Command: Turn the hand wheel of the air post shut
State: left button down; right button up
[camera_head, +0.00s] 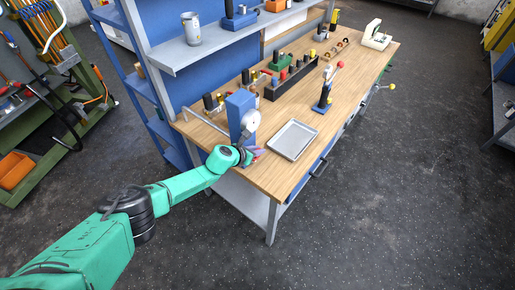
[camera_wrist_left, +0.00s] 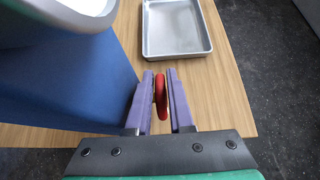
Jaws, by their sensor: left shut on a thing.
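The air post (camera_head: 241,116) is a blue upright box at the near left corner of the workbench, with a round pale gauge (camera_head: 250,121) on its side. Its blue side (camera_wrist_left: 70,85) fills the left of the left wrist view. The red hand wheel (camera_wrist_left: 160,95) shows edge-on in the left wrist view, between the two purple fingers of my left gripper (camera_wrist_left: 161,97). My left gripper (camera_head: 254,154) is shut on the wheel's rim, low beside the post. In the head view the wheel is mostly hidden by the gripper. My right gripper is in neither view.
A grey metal tray (camera_head: 293,140) lies on the wooden bench top (camera_head: 268,178) just right of the post. Farther back stand a dark rack (camera_head: 290,78) of tools and a blue stand (camera_head: 323,100) with a red knob. A shelf (camera_head: 230,40) overhangs the bench's back.

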pick_arm(q)
jog(key=c, duration=1.1)
grip_release()
